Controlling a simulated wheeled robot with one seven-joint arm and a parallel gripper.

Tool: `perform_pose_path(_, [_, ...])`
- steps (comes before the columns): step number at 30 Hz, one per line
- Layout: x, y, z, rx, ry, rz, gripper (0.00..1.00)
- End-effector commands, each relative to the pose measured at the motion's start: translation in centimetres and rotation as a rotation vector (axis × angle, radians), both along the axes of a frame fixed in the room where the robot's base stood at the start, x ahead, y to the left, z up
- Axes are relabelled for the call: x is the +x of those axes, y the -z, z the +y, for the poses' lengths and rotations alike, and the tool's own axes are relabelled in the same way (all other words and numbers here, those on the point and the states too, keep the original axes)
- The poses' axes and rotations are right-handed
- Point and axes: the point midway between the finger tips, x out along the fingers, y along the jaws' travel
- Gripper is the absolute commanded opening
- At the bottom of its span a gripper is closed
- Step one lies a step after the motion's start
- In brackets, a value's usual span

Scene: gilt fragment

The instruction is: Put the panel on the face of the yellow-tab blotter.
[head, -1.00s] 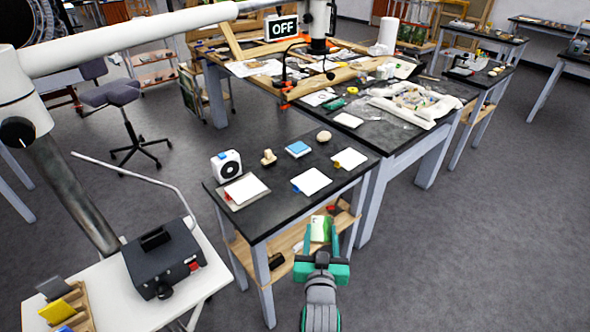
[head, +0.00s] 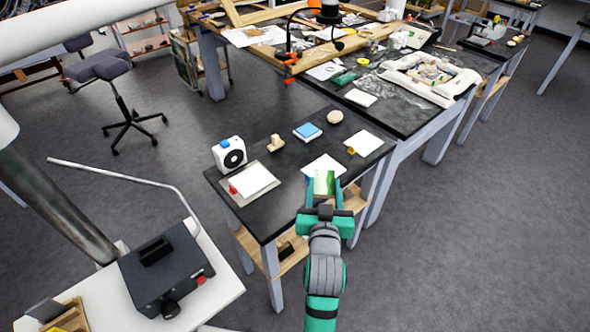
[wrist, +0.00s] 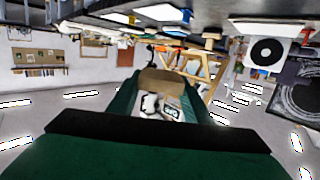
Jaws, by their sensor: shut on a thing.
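In the wrist view the panel's tan edge (wrist: 163,82) shows between my green fingers. The yellow-tab blotter (head: 366,142) is a white sheet lying flat at the right of that table, its yellow tab at the lower left corner. It is up and right of my gripper in the head view, apart from the panel. Its face looks bare.
The blue-tab blotter (head: 324,165) lies just behind the panel, partly hidden. The red-tab blotter (head: 262,178) is at left on a grey board. A white dial device (head: 229,154), wooden knob (head: 276,143), blue-topped block (head: 307,131) and pale round stone (head: 335,117) stand behind.

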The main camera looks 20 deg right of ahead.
Motion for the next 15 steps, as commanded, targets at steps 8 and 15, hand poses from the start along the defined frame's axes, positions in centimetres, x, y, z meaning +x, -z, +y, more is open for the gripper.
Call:
perform_pose_path(8, [5.2,2.6,2.9,-0.001,-0.004,0.001,0.19])
perform_pose_path(15, [8.7,6.2,4.7,0.001,-0.001,0.003,0.19])
